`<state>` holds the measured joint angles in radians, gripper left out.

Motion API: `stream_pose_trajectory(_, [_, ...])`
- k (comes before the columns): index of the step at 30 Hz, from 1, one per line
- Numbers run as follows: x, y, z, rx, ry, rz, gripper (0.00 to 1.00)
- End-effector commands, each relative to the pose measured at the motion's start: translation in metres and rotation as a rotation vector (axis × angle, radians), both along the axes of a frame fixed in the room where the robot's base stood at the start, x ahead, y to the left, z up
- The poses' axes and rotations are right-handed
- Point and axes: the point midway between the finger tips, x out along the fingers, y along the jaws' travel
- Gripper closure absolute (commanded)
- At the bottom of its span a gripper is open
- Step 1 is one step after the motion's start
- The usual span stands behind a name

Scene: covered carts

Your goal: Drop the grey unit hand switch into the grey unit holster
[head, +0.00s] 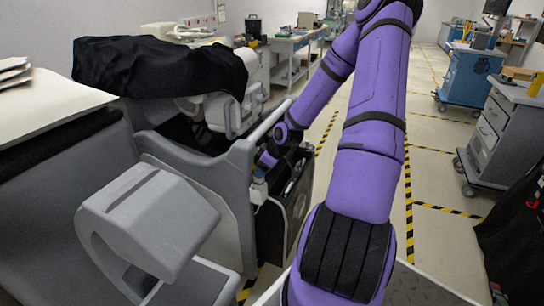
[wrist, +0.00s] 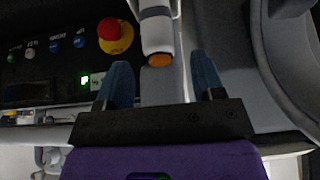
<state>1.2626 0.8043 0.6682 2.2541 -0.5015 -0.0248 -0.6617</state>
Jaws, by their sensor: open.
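The hand switch (wrist: 157,35) is a pale rod with an orange end, at the top centre of the wrist view. My gripper (wrist: 162,78) is open, with one blue finger to each side of the orange end and visible gaps between. A grey band (wrist: 155,12) crosses the rod near the top edge; I cannot tell whether it belongs to the holster. In the head view my gripper (head: 264,163) is at the side of the grey unit (head: 205,172), just above a small white piece (head: 258,191), too small to tell as switch or holster.
A dark panel with a red stop button (wrist: 109,29) on yellow and several small round controls is beside the fingers. Black cloth (head: 160,68) covers the unit's top. A grey curved part (head: 150,220) stands in front. Striped floor lies clear to the right, before a drawer cart (head: 490,130).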

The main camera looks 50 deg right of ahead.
Motion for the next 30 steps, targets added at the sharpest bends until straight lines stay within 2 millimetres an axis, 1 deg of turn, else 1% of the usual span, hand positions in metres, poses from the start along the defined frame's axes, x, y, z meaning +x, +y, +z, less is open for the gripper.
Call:
stream_pose_trajectory(1, [-0.004, -0.003, 0.008, -0.002, -0.001, -0.003, 0.38])
stream_pose_trajectory(3, [-0.009, -0.005, 0.016, -0.002, -0.001, -0.003, 0.38])
stream_pose_trajectory(12, [-0.027, -0.011, 0.05, -0.002, -0.001, -0.003, 0.38])
stream_pose_trajectory(18, [-0.036, -0.014, 0.065, -0.001, 0.0, -0.003, 0.38])
stream_pose_trajectory(23, [-0.039, -0.014, 0.072, -0.001, 0.002, -0.001, 0.38])
stream_pose_trajectory(26, [-0.04, -0.011, 0.075, -0.008, 0.015, 0.003, 0.38])
stream_pose_trajectory(30, [-0.04, 0.004, 0.083, -0.044, 0.086, 0.015, 0.38])
